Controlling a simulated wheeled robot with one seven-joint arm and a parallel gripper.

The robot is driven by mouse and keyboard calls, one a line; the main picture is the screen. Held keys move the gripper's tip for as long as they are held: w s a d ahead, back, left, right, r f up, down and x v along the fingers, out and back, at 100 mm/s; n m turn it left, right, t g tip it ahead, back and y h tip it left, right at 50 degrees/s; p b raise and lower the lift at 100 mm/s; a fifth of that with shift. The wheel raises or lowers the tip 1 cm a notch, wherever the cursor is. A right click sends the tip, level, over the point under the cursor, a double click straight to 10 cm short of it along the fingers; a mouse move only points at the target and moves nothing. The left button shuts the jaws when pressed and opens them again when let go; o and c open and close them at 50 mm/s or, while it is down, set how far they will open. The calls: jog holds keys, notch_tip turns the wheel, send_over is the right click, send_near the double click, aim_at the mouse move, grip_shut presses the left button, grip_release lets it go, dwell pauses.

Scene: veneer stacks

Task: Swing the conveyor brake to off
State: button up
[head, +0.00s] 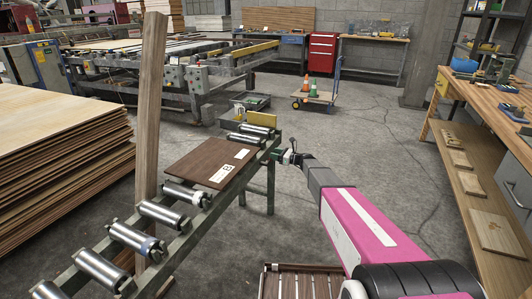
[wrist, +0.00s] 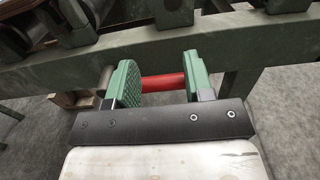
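The roller conveyor (head: 190,235) runs from the lower left to the middle of the head view. In the wrist view its green frame (wrist: 215,55) crosses the picture. A red bar (wrist: 163,83), seemingly the brake lever's grip, shows in the gap between my gripper's green fingers (wrist: 162,85) and runs crosswise, with a grey rod to its left. The fingers stand apart; I cannot tell whether they touch the bar. In the head view my gripper (head: 281,154) is beside the conveyor's right rail. The lever cannot be made out there, and its on/off position is unclear.
A dark veneer sheet (head: 210,163) with white labels lies on the rollers. A tall plank (head: 151,100) stands at the conveyor's left. A veneer stack (head: 60,145) is at left, a workbench (head: 475,165) at right. Floor behind my gripper is clear.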

jog(key=v, duration=0.6)
jog(key=shift+f, duration=0.1)
jog(key=s+d+f+n+g+h, duration=0.2)
jog(key=s+n+h, duration=0.3)
jog(key=s, duration=0.5)
jog(key=s+d+f+n+g+h, duration=0.1)
jog(key=s+d+n+g+h, duration=0.15)
jog(key=s+n, duration=0.6)
jog(key=s+d+n+h, duration=0.2)
jog(key=s+d+h, duration=0.1)
jog(key=s, duration=0.4)
jog(key=s+d+r+n+g+h, duration=0.1)
jog(key=s+d+n+h, duration=0.2)
jog(key=s+d, duration=0.2)
jog(key=s+d+n+h, duration=0.3)
jog(key=s+d, duration=0.2)
jog(key=s, duration=0.4)
jog(key=shift+r+g, duration=0.15)
jog(key=shift+g, duration=0.2)
